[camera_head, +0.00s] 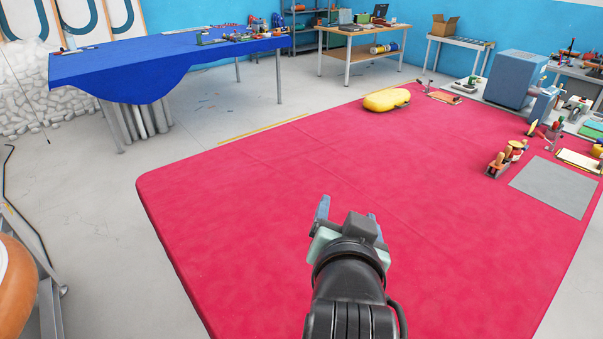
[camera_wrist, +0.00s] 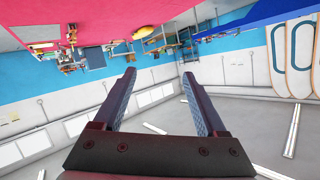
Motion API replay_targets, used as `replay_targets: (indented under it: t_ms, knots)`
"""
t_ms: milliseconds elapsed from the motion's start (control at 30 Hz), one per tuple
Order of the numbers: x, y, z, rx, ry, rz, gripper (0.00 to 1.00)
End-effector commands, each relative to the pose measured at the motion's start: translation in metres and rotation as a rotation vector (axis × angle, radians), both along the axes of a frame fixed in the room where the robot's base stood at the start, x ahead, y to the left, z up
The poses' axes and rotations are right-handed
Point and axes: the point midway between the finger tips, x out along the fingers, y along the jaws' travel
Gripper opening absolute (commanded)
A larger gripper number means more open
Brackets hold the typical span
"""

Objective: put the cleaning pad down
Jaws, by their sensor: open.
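My gripper (camera_head: 346,214) is above the near middle part of the red table (camera_head: 250,210) in the head view. In the wrist view my gripper (camera_wrist: 159,74) has its two fingers wide apart with nothing between them. I cannot pick out a cleaning pad for sure in either view. No pad shows on the red cloth near my gripper.
A yellow rounded object (camera_head: 386,100) lies at the table's far edge. A flat grey sheet (camera_head: 555,187) lies at the right, beside small tools in a wooden holder (camera_head: 497,164). A blue-covered table (camera_head: 170,62) stands back left. The red table's middle and left are clear.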

Motion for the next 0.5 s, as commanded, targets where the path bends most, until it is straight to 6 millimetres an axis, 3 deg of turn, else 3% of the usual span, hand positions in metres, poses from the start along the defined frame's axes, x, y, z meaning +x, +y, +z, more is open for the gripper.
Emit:
replay_targets:
  t_ms: [33,133,200,333,400,500]
  knots:
    - [0.004,0.01,0.056,-0.058,-0.158,0.032,0.74]
    - [-0.008,0.028,0.154,-0.174,-0.452,0.073,0.74]
    - [-0.029,0.04,0.214,-0.244,-0.639,0.085,0.74]
    - [-0.076,0.056,0.293,-0.346,-0.915,0.078,0.74]
    - [-0.097,0.061,0.318,-0.381,-1.015,0.068,0.74]
    - [-0.115,0.065,0.337,-0.408,-1.095,0.058,0.74]
